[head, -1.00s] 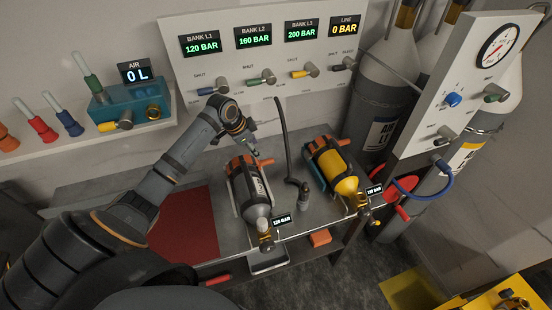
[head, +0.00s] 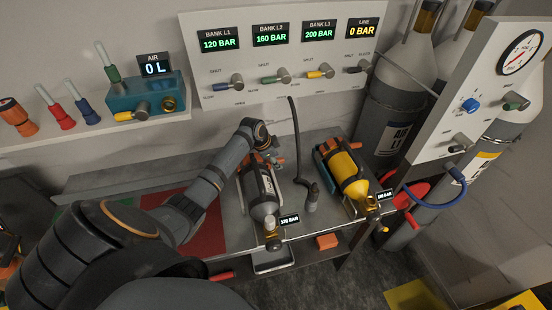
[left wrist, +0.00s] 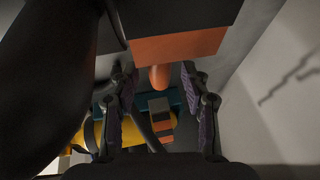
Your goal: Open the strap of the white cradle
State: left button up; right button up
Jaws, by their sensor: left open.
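The white cradle (head: 242,202) lies on the metal bench and holds a grey cylinder (head: 264,211) with a dark label and a "120 BAR" tag at its valve. Orange strap parts show at the cradle's far end, partly hidden by my left gripper (head: 274,160), which is over that end. In the left wrist view, my left gripper (left wrist: 158,98) is open. An orange tab (left wrist: 160,78) below an orange and black block (left wrist: 180,45) shows between its fingertips. I cannot tell whether the fingers touch it. My right gripper is not in view.
A yellow cylinder (head: 349,180) lies in a second cradle to the right. A dark hose (head: 299,140) stands between the two cylinders. The valve panel (head: 300,75) rises behind. A red mat (head: 208,232) is at the left.

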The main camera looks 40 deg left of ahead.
pick_arm(q)
grip_shut()
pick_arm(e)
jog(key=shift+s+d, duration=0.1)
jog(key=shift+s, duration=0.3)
pick_arm(q)
jog(key=shift+d, duration=0.1)
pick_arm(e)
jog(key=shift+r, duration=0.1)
